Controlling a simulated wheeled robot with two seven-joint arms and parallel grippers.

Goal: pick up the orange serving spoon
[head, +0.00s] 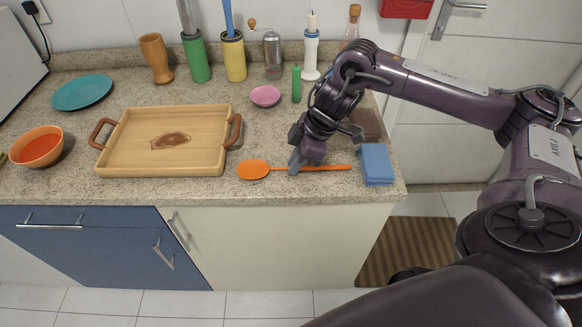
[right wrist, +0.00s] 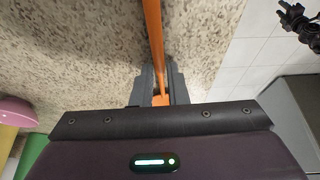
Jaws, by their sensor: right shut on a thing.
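The orange serving spoon (head: 253,170) lies along the front of the granite counter in the head view, bowl to the left and handle pointing right. My right gripper (head: 294,166) is over the handle just right of the bowl, fingers pointing down, and is shut on it. In the right wrist view the orange handle (right wrist: 153,45) runs up from between the two dark fingers (right wrist: 160,95). The spoon looks at or very near counter height; I cannot tell whether it touches. My left gripper is not in view.
A wooden tray (head: 103,159) with brown handles is left of the spoon. A blue sponge or cloth (head: 376,164) is at the handle's right end. A pink bowl (head: 265,96) and a green candle-like object (head: 296,84) stand behind. The counter's front edge is close.

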